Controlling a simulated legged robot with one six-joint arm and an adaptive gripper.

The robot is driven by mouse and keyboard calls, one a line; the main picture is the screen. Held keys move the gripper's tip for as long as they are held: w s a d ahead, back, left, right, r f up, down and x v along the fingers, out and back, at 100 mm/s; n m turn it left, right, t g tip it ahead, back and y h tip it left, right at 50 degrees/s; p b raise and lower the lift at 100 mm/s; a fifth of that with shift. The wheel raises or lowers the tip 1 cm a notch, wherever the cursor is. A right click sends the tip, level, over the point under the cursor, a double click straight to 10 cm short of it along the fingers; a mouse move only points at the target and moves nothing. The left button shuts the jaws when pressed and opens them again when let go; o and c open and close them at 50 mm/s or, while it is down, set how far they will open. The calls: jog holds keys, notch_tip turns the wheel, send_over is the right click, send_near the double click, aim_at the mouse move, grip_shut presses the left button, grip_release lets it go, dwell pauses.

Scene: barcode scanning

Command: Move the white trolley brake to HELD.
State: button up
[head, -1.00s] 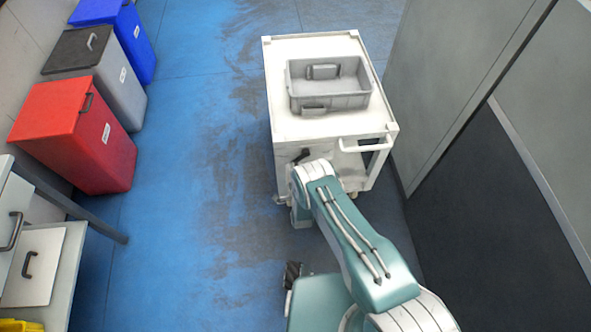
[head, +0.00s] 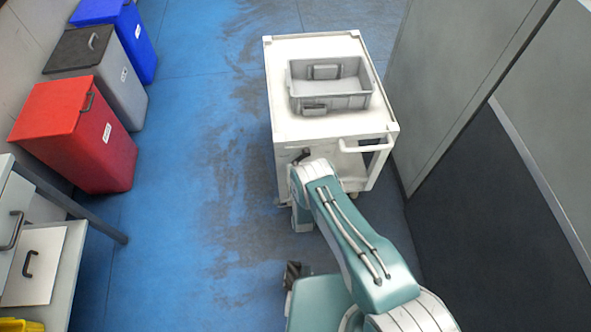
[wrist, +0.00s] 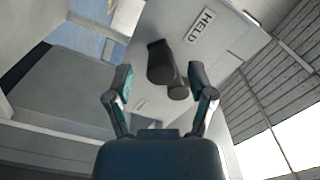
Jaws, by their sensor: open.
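The white trolley (head: 330,118) stands ahead in the head view, with its front panel facing my arm. The dark brake lever (head: 301,156) sticks out from that panel. In the wrist view the brake lever (wrist: 160,62) shows large, ahead of and partly between my fingertips. A label reading HELD (wrist: 202,25) is on the white panel, up and right of the lever. My gripper (wrist: 160,78) is open, one finger on each side of the lever's lower end, and no contact can be made out. In the head view my own arm hides the gripper.
A grey bin (head: 345,99) sits on the trolley top. A white push handle (head: 366,145) juts from its right front. A grey wall (head: 445,85) stands close on the right. Red (head: 75,135), grey and blue bins line the left. Blue floor (head: 190,160) between is clear.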

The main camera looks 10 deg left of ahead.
jog(key=v, duration=1)
jog(key=shift+s, duration=0.35)
